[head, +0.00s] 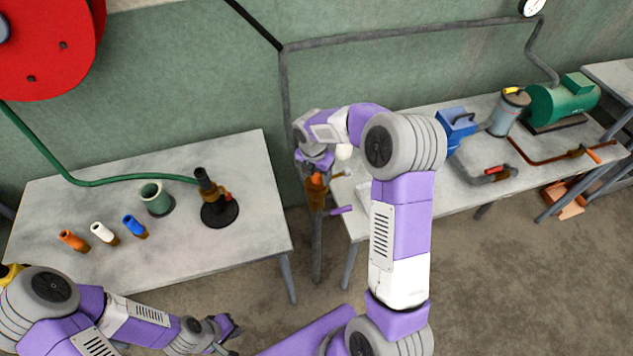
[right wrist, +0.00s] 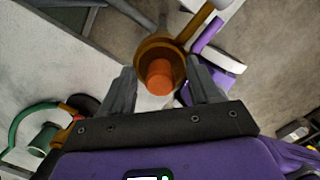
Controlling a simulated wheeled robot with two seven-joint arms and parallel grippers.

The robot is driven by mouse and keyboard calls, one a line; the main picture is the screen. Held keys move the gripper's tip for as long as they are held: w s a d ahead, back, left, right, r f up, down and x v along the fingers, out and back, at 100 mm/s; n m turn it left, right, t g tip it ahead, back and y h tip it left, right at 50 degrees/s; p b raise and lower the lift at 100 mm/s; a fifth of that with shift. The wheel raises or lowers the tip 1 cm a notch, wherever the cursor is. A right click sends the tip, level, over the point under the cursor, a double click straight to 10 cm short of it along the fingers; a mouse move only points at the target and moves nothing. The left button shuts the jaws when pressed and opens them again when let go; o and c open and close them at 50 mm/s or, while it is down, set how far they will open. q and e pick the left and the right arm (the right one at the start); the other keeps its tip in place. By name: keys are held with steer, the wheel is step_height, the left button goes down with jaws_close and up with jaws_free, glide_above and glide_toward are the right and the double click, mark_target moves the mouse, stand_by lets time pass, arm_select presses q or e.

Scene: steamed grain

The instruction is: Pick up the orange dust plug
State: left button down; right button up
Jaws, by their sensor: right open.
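An orange plug (right wrist: 159,77) shows in the right wrist view as a short orange cylinder in the mouth of a brown-brass fitting (right wrist: 150,47). In the head view this fitting (head: 316,196) is by the left end of the right-hand table. My right gripper (right wrist: 163,88) is open, pointing down, with one finger on each side of the plug and a gap to both; contact is not visible. Another orange-topped piece (head: 72,240) lies on the left table beside a white one and a blue one. My left gripper (head: 222,337) is low in front, its fingers apart and empty.
The left table (head: 235,165) also carries a green cup (head: 154,198) and a dark stand (head: 218,205). The right table (head: 470,205) holds a blue box (head: 455,128), a grey canister (head: 508,115) and a green motor (head: 562,100). A purple handle (head: 341,210) sticks out beside the fitting.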

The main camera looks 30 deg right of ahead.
steer(key=shift+c, duration=0.3)
jaws_close()
steer(key=shift+r, duration=0.15)
step_height(320, 180, up, 10)
steer(key=shift+f+p, duration=0.1)
steer(key=shift+p, duration=0.6)
